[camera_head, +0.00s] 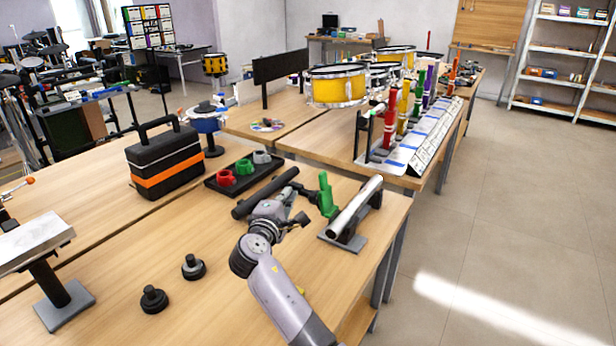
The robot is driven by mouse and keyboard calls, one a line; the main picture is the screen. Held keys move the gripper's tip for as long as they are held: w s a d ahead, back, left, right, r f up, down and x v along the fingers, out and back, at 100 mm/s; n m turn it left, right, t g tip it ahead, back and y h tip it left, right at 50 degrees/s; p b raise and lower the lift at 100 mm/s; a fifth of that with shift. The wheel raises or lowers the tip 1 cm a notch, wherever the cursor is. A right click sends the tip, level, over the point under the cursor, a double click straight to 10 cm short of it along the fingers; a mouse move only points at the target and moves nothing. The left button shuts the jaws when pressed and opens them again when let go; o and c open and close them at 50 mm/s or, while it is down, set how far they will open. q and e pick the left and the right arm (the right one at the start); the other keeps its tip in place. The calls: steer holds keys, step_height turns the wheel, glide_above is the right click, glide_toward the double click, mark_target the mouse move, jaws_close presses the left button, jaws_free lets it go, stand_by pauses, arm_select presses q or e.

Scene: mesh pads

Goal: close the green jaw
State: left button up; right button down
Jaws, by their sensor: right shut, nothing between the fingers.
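My right gripper (303,217) is just left of the jaw, low over the table. It is shut and empty, with a small gap to the jaw as far as I can tell. My left gripper is out of view.
A black tray (214,184) with red, green and grey rings lies behind my arm, near a black and orange toolbox (165,162). Two black knobs (192,267) stand on the front table. The table's right edge is close to the pipe stand.

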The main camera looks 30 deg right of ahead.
mark_target(325, 193)
steer(key=x, duration=1)
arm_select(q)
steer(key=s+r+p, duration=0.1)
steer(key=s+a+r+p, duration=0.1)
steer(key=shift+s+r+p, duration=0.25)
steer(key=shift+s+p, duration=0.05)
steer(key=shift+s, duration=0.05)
arm_select(e)
steer(key=s, duration=0.1)
steer(key=s+d, duration=0.1)
steer(key=s, duration=0.1)
steer(key=shift+s+d+r, duration=0.35)
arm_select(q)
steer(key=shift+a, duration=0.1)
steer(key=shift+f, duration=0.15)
